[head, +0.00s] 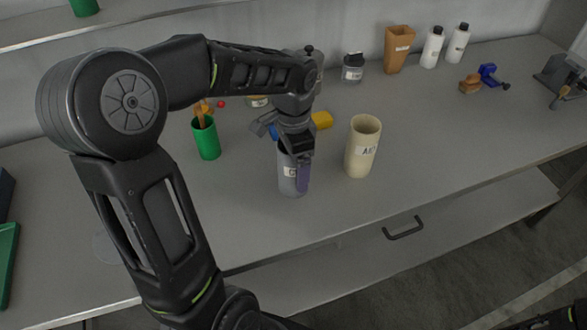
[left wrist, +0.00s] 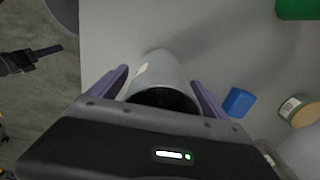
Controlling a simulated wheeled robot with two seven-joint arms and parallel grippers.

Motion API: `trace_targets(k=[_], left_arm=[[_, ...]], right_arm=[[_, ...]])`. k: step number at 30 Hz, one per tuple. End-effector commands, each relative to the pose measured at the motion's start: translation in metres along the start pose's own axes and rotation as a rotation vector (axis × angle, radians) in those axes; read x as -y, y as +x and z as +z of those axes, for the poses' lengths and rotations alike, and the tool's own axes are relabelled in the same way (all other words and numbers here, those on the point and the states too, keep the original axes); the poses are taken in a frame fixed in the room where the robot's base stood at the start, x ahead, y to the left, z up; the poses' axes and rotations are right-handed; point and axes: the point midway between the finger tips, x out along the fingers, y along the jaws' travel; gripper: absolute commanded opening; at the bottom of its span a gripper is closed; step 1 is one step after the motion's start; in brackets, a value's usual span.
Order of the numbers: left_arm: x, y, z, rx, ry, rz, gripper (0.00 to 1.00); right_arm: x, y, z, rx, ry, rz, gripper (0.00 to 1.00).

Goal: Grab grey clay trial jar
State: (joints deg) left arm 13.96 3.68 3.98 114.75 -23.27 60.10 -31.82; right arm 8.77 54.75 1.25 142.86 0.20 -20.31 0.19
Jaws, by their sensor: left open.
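The grey clay trial jar (head: 291,178) stands upright on the table with a white label on its side. It also shows in the left wrist view (left wrist: 160,72), with its dark open mouth close to the gripper body. My left gripper (head: 297,172) is above and around the jar, with one purple finger in front of it in the head view. In the left wrist view, the open fingers (left wrist: 160,92) lie on either side of the jar. A gap shows at the right finger; contact at the left finger is unclear. My right gripper is not clearly seen.
A cream jar (head: 362,147) labelled with letters stands just right of the grey jar. A green cup (head: 206,138) with tools stands to the left. A yellow block (head: 321,120) and a blue block (left wrist: 239,102) lie nearby. The table front is clear.

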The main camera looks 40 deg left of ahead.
Motion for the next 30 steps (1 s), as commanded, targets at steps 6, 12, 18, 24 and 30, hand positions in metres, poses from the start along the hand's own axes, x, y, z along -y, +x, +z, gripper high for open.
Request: trace_targets(k=[6, 12, 18, 24, 30], left_arm=[[0.0001, -0.0003, 0.0000, 0.000, 0.000, 0.000, 0.86], [0.0001, -0.0003, -0.0001, 0.000, 0.000, 0.000, 0.70], [0.0001, -0.0003, -0.0001, 0.000, 0.000, 0.000, 0.53], [0.0001, -0.0003, 0.0000, 0.000, 0.000, 0.000, 0.37], [0.0001, -0.0003, 0.0000, 0.000, 0.000, 0.000, 0.21]], right_arm=[[0.0001, 0.0000, 0.0001, 0.000, 0.000, 0.000, 0.36], [0.0001, 0.0000, 0.0000, 0.000, 0.000, 0.000, 0.36], [0.0001, -0.0001, 0.0000, 0.000, 0.000, 0.000, 0.36], [0.0001, -0.0001, 0.0000, 0.000, 0.000, 0.000, 0.36], [0.0001, -0.0001, 0.0000, 0.000, 0.000, 0.000, 0.36]])
